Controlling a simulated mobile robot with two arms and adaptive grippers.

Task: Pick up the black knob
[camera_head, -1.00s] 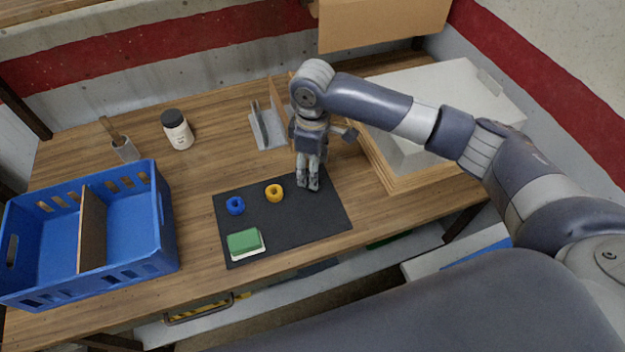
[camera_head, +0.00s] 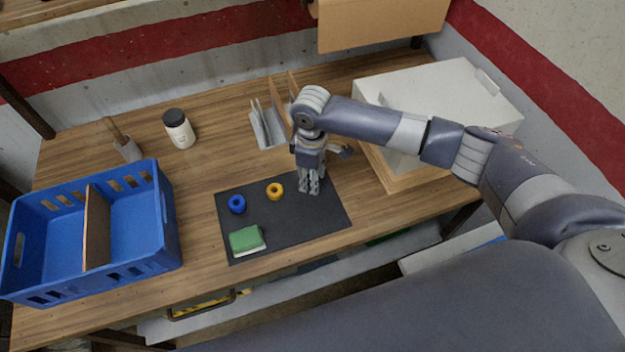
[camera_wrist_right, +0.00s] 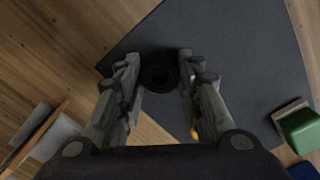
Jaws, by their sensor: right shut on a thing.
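The black knob (camera_wrist_right: 160,76) is a round dark piece over the dark mat, seen between the fingertips in the right wrist view. My right gripper (camera_wrist_right: 159,72) is shut on it, with one finger on each side. In the head view my right gripper (camera_head: 310,188) points down at the mat's upper right part, and its fingers hide the knob there. I cannot tell whether the knob touches the mat. My left gripper is not in view.
A blue crate (camera_head: 140,262) stands left. A white jar (camera_head: 180,132), grey rack (camera_head: 268,132) and pale box (camera_head: 450,100) stand behind.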

